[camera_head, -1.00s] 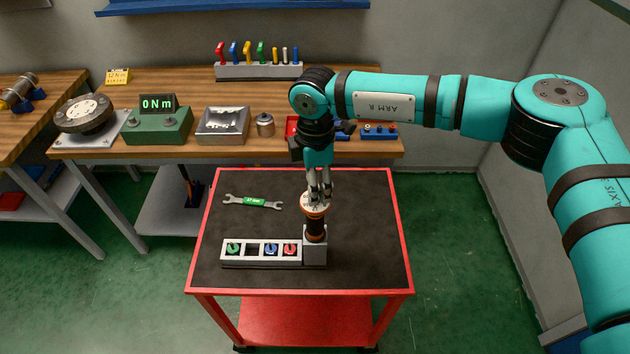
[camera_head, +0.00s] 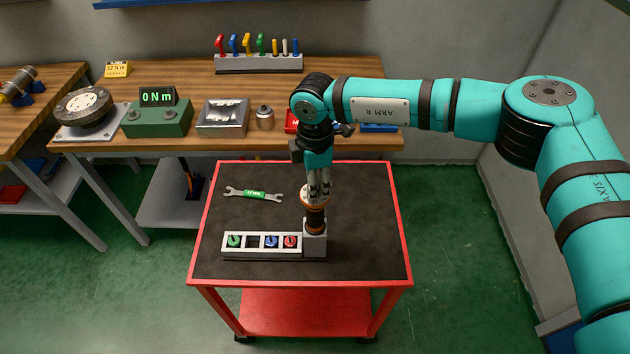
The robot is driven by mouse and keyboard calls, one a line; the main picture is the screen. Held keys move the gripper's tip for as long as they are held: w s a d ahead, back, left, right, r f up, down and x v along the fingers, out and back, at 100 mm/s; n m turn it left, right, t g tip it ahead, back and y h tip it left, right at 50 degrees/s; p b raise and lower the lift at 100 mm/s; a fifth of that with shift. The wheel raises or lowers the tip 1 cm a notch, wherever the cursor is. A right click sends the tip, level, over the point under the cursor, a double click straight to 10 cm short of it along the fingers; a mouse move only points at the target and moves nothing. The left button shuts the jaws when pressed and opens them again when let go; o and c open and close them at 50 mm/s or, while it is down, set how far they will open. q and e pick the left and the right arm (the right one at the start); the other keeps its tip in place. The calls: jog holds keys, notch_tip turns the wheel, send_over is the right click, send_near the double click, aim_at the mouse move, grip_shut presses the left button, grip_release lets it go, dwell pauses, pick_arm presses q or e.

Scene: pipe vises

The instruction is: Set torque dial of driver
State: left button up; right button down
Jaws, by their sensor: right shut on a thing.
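The driver (camera_head: 316,217) stands upright in a grey holder block (camera_head: 315,243) on the red cart. Its top carries a pale dial with an orange ring (camera_head: 314,197). My right gripper (camera_head: 318,190) points straight down and is shut on the dial at the top of the driver. The fingers hide part of the dial, and its marks are too small to read. My left gripper is not in view.
A socket rack (camera_head: 252,257) with green, blue and red pieces and an empty slot adjoins the holder. A green-marked wrench (camera_head: 253,194) lies behind it on the cart mat (camera_head: 365,230). On the bench, a green meter (camera_head: 158,119) reads 0 Nm, and a yellow card (camera_head: 117,69) shows 12 Nm.

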jog(key=shift+f+n+b, duration=0.2)
jog(key=shift+n+b, duration=0.2)
jog(key=shift+b, duration=0.5)
jog(key=n+b, duration=0.9)
jog(key=b, duration=0.3)
jog(key=shift+n+b, duration=0.4)
jog(key=shift+n, duration=0.3)
jog(key=n+b, duration=0.2)
jog(key=shift+n, duration=0.3)
jog(key=n+b, duration=0.1)
jog(key=n, duration=0.2)
jog(key=shift+r+n+b, duration=0.1)
jog(key=shift+n+b, duration=0.2)
jog(key=shift+b, duration=0.05)
jog(key=n+b, duration=0.1)
jog(key=n, duration=0.2)
jog(key=shift+n, duration=0.3)
jog(key=shift+r+n, duration=0.15)
jog(key=shift+n, duration=1.25)
